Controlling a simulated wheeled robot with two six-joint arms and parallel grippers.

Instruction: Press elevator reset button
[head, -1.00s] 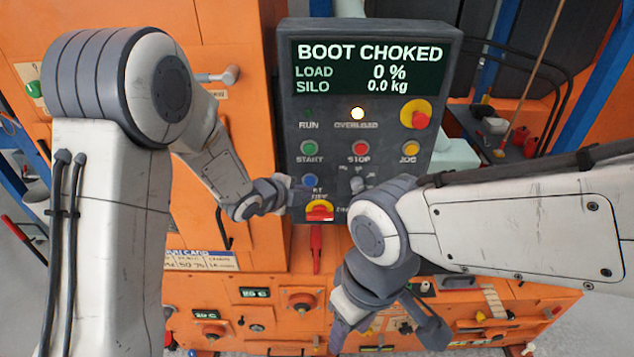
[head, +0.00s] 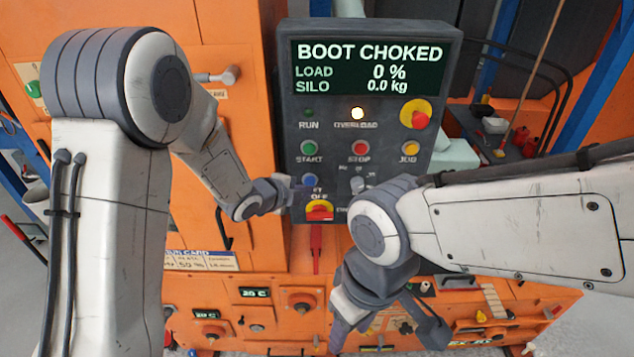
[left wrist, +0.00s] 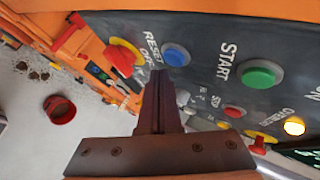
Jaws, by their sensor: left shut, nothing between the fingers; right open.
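The blue reset button (head: 309,181) sits on the dark control panel, below the green START button; in the left wrist view it (left wrist: 177,54) is beside the word RESET. My left gripper (head: 292,190) is shut and empty, just left of the blue button in the head view. In the left wrist view its closed fingertips (left wrist: 160,76) point at the panel just below the button; whether they touch the panel cannot be told. My right gripper (head: 385,335) is open and empty, low in front of the orange machine.
The panel screen (head: 368,67) reads BOOT CHOKED, load 0 %, silo 0.0 kg. The OVERLOAD lamp (head: 357,113) is lit. A red-and-yellow OFF switch (head: 319,211) is below the blue button. The red STOP button (head: 360,148) and a yellow-ringed red emergency knob (head: 418,118) are to the right.

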